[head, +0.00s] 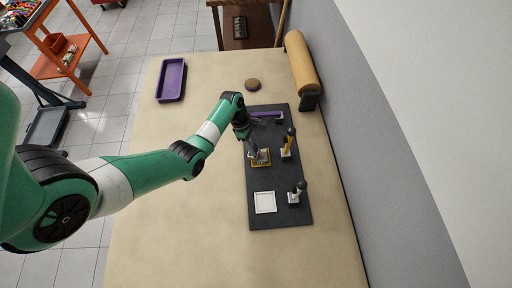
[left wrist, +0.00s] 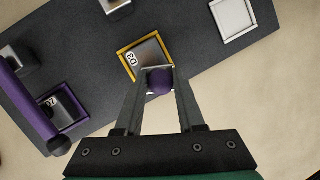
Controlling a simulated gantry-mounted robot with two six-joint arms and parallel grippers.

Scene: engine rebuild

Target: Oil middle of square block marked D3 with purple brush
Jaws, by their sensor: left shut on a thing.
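My left gripper (left wrist: 160,95) is shut on the purple brush (left wrist: 160,81); its rounded purple end shows between the fingers. In the head view the gripper (head: 244,132) points down over the dark mat. The square block marked D3 (left wrist: 147,52) sits in a yellow square frame (left wrist: 123,52); the frame also shows in the head view (head: 267,164). The brush covers part of the block's edge nearest the gripper. I cannot tell whether its tip touches the block. My right gripper is not in view.
The dark mat (head: 266,219) also carries a white square frame (head: 265,202), a purple-framed block (left wrist: 66,107), a yellow-handled brush (head: 288,144) and a grey-ended brush (head: 300,187). A purple bar (left wrist: 27,112) is close left of the gripper. A purple tray (head: 171,80) stands far left.

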